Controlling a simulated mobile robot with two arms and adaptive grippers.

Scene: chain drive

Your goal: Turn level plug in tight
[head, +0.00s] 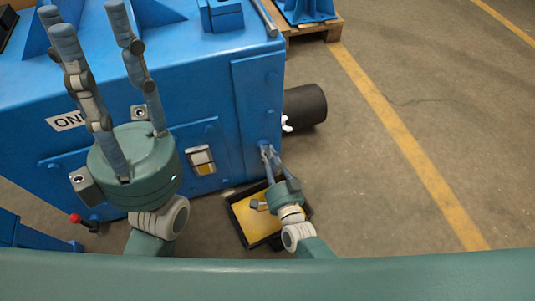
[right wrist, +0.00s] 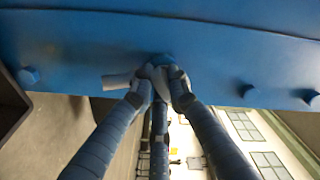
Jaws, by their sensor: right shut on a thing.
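My right gripper (head: 266,149) reaches up to the lower right of the blue housing's (head: 255,85) face. In the right wrist view, its fingertips (right wrist: 160,80) are closed together against the blue wall around a small part, which I take to be the level plug (right wrist: 158,70). The fingers mostly cover the plug, so its seating depth cannot be told. In the head view the plug is hidden behind the fingertips. My left gripper (head: 92,25) is raised in front of the housing, its fingers apart and empty.
A black tray with a yellow bottom (head: 250,229) lies on the floor beneath my right gripper. A black cylinder (head: 305,107) sticks out from the housing's right side. A red-knobbed lever (head: 76,219) is at lower left. The floor to the right is clear.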

